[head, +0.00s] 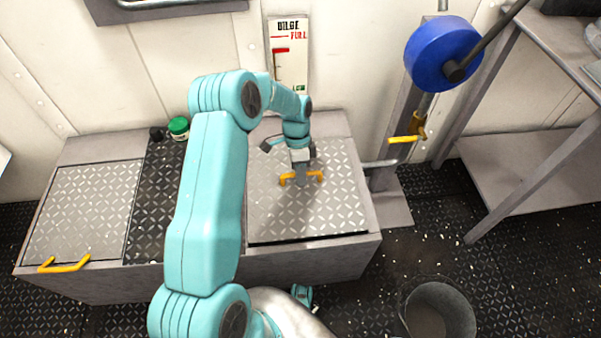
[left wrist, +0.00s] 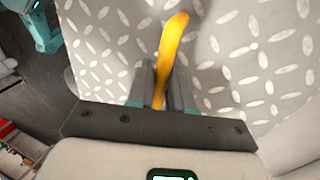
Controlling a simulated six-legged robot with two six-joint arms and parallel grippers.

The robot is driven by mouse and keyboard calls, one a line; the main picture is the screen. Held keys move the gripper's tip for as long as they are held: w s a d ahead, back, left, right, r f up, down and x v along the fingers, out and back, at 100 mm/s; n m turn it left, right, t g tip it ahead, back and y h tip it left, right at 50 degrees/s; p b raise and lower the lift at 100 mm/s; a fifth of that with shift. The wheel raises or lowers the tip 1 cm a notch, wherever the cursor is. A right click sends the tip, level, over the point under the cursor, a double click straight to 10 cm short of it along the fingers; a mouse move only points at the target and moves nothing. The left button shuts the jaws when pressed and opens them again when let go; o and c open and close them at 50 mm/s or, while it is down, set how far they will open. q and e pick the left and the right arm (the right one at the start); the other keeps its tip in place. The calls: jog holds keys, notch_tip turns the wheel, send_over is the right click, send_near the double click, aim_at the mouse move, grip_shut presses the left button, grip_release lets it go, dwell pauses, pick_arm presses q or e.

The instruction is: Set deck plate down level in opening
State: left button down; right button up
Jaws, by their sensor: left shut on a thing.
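The deck plate (head: 335,200) is a grey diamond-tread panel with a yellow handle at its middle, on the right part of the raised platform. A dark line runs along its front edge; I cannot tell whether it is fully level. The opening under it is hidden by the plate. My left gripper (head: 300,178) is shut on the yellow handle. In the left wrist view the handle (left wrist: 170,50) stands between the fingers, above the plate's tread (left wrist: 235,45). My right gripper does not show clearly.
A second tread plate (head: 85,210) with a yellow handle (head: 63,265) lies at the left of the platform. A dark strip between holds a green-lidded jar (head: 179,127). A blue wheel (head: 442,53) and pipe stand at right. A bucket (head: 438,312) is on the floor.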

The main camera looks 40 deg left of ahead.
pick_arm(q)
jog(key=shift+f+b, duration=0.65)
jog(key=shift+f, duration=0.2)
dwell(0.4)
jog(key=c, duration=0.9)
grip_release()
jog(key=shift+c, duration=0.2)
jog(key=shift+f, duration=0.1)
jog(key=p+v, duration=0.4)
jog(key=v, duration=1.2)
jog(key=shift+r+p, duration=0.25)
jog(key=shift+p, duration=0.15)
